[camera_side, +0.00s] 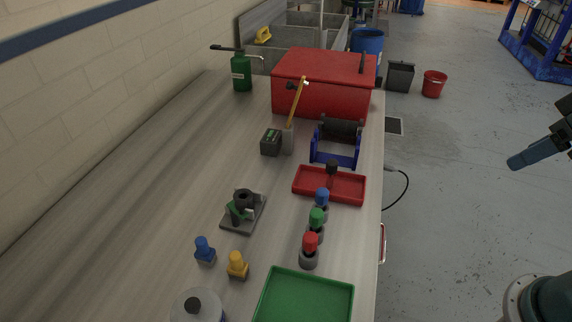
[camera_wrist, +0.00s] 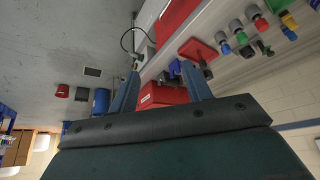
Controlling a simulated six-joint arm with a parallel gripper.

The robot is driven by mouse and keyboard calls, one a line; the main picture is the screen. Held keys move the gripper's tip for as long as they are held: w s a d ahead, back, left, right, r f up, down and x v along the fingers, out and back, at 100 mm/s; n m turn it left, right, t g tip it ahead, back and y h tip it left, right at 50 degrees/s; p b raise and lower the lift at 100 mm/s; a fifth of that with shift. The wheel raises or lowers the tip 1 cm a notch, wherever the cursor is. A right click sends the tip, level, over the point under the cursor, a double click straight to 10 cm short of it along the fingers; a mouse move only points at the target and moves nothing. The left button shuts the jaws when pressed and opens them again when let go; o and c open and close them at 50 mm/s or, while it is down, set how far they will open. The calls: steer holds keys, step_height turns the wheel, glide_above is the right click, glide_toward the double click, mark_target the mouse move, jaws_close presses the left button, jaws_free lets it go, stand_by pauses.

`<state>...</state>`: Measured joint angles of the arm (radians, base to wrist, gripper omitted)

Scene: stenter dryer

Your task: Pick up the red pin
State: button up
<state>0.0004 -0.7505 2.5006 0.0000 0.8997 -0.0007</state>
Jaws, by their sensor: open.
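The red pin (camera_side: 310,241) stands upright in a round grey holder (camera_side: 309,260) on the bench, at the near end of a short row with a green pin (camera_side: 316,216) and a blue pin (camera_side: 322,195). In the wrist view the red pin (camera_wrist: 260,23) is small, at the upper right. My gripper (camera_side: 514,163) is off to the right of the bench, over the floor, well away from the pin. In the wrist view my gripper (camera_wrist: 160,68) shows its two blue fingers spread apart, with nothing between them.
A green tray (camera_side: 305,297) lies in front of the red pin, and a red tray (camera_side: 330,186) lies behind the row. A yellow pin (camera_side: 237,264) and another blue pin (camera_side: 204,249) stand to the left. A blue-sided roller stand (camera_side: 335,145) and red box (camera_side: 323,84) are farther back.

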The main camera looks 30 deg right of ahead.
steer(key=n+g+y, duration=0.2)
steer(key=n+g, duration=0.4)
steer(key=n, duration=1.2)
glide_above(310, 235)
steer(key=d, duration=0.2)
step_height(310, 235, down, 6)
steer(key=shift+w+r, duration=0.1)
steer(key=shift+r, duration=0.15)
steer(key=shift+f, duration=0.1)
steer(key=shift+a+f, duration=0.2)
steer(key=shift+f, duration=1.2)
steer(key=shift+a+f, duration=0.25)
steer(key=shift+f, duration=1.15)
steer(key=shift+a+f, duration=0.2)
steer(key=shift+f, duration=1.2)
